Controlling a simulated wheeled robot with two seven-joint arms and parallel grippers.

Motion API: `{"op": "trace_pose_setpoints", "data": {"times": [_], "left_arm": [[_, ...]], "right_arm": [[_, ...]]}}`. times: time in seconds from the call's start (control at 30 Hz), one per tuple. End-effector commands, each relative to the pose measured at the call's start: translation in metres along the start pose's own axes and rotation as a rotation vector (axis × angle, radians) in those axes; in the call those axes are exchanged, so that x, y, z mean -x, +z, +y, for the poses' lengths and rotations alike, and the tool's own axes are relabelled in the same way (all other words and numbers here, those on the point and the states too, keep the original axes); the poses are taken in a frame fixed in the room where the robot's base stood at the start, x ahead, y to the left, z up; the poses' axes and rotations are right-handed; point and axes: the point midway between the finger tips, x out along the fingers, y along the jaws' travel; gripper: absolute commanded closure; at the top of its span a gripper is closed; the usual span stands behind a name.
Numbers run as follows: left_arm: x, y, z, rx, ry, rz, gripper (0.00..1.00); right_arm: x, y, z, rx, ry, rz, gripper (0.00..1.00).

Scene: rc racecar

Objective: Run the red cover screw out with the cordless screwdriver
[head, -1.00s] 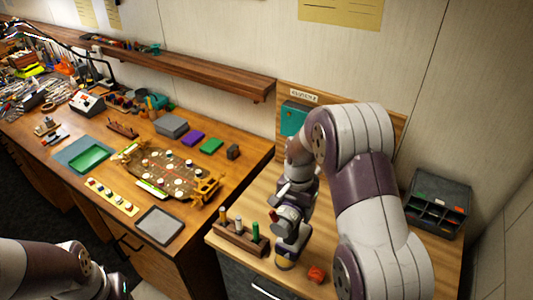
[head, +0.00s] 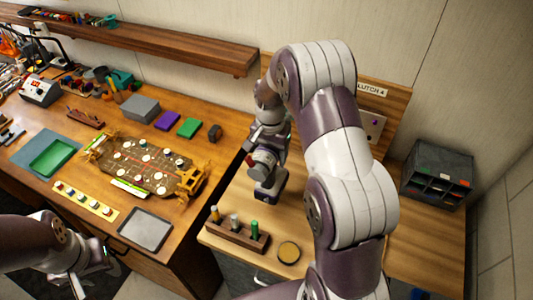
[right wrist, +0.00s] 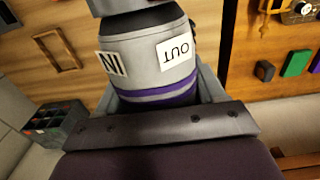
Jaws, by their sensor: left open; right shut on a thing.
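The cordless screwdriver (right wrist: 150,70) fills the middle of the right wrist view, a grey body with purple bands and labels IN and OUT. My right gripper (right wrist: 158,98) is shut around it. In the head view the screwdriver (head: 268,184) hangs below my right gripper (head: 264,160), above the right bench; its tip cannot be made out. The racecar chassis (head: 160,180) lies on the left bench with several small coloured and white heads on it. Which is the red cover screw is too small to tell. My left gripper (head: 97,268) is open and empty at lower left, in front of the bench.
A round dock (head: 289,252) stands empty beside a wooden rack (head: 238,236) with several coloured bits. A grey tray (head: 146,229), a yellow strip (head: 85,201) and a green tray (head: 54,158) surround the chassis. A dark drawer bin (head: 437,175) stands at right. My right arm hides part of the right bench.

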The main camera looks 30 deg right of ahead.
Motion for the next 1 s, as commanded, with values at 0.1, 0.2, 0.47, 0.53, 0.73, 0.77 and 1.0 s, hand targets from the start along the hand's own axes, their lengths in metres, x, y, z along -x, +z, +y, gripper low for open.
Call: {"op": "trace_pose_setpoints", "data": {"times": [0.1,0.2,0.47,0.53,0.73,0.77,1.0], "left_arm": [[0.000,0.000,0.000,0.000,0.000,0.000,0.57],[0.001,0.000,0.000,0.000,0.000,0.000,0.57],[0.003,0.000,0.000,0.000,0.000,0.000,0.57],[0.003,-0.001,0.000,0.000,0.000,0.000,0.57],[0.004,-0.001,0.000,0.000,0.000,0.000,0.57],[0.004,-0.001,0.000,0.000,0.000,0.000,0.57],[0.004,-0.001,0.000,0.000,0.000,0.000,0.57]], "right_arm": [[0.002,-0.013,0.000,-0.002,-0.003,0.005,0.86],[0.002,-0.022,-0.001,-0.001,-0.003,0.004,0.86],[0.002,-0.046,0.000,-0.001,-0.003,0.004,0.86],[0.002,-0.051,0.000,-0.002,-0.002,0.003,0.86],[0.002,-0.060,-0.001,-0.001,-0.003,0.004,0.86],[0.002,-0.060,-0.001,-0.001,-0.003,0.004,0.86],[0.002,-0.062,-0.001,0.000,-0.003,0.004,0.86]]}}
